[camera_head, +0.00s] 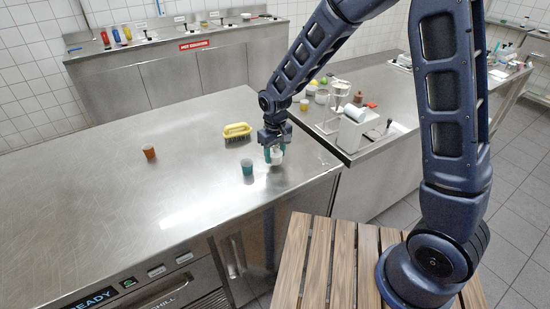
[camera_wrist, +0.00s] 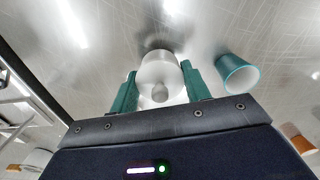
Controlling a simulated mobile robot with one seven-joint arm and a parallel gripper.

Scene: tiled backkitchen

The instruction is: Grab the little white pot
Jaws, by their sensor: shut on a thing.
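The little white pot (camera_wrist: 161,72) is between the two green fingers of my gripper (camera_wrist: 160,92) in the wrist view, with a round knob on the side facing the camera. In the head view the white pot (camera_head: 276,157) shows at the fingertips of my gripper (camera_head: 274,152), near the right edge of the steel counter (camera_head: 190,200). The gripper is shut on it. Part of the pot is hidden by the fingers, and I cannot tell whether it touches the counter.
A teal cup (camera_head: 247,167) stands close left of the pot; it also shows in the wrist view (camera_wrist: 238,73). The counter's front left is clear. A wooden slatted surface (camera_head: 325,260) is at the front.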

